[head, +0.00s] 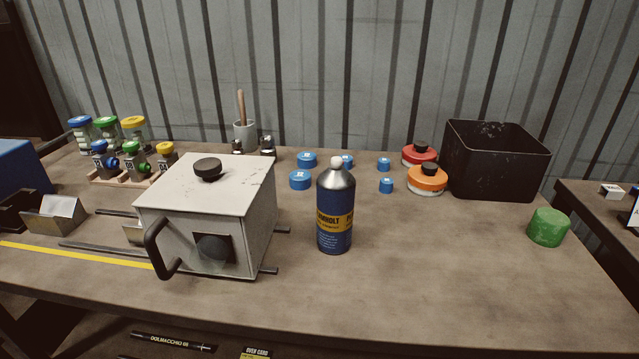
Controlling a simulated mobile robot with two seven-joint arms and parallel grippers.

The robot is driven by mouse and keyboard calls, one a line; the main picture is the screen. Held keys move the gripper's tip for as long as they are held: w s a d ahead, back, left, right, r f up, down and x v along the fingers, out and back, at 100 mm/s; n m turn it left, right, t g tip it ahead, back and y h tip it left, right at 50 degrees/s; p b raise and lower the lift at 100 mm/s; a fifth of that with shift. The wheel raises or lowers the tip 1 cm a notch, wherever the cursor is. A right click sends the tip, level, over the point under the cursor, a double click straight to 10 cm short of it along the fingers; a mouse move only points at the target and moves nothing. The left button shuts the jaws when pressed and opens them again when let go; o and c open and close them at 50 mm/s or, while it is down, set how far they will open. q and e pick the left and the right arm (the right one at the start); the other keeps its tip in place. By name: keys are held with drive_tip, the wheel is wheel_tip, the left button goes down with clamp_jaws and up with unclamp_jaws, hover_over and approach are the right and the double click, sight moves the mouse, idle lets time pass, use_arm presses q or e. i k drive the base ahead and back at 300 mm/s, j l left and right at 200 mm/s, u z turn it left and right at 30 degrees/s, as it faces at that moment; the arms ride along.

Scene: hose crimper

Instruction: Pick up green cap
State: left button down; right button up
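A green cap (547,227), a short plain cylinder, stands on the workbench near its right edge, in front of the black bin. Nothing touches it and it is fully visible. Neither of my grippers shows in the head view.
A dark blue bottle (335,213) stands mid-bench beside a grey metal box (208,215) with a handle. A black bin (495,160), an orange lid (427,180) and a red lid (419,156) are at the back right. The bench (440,270) is clear between bottle and cap.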

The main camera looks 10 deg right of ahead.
sight(548, 226)
drive_tip(key=z, duration=1.45)
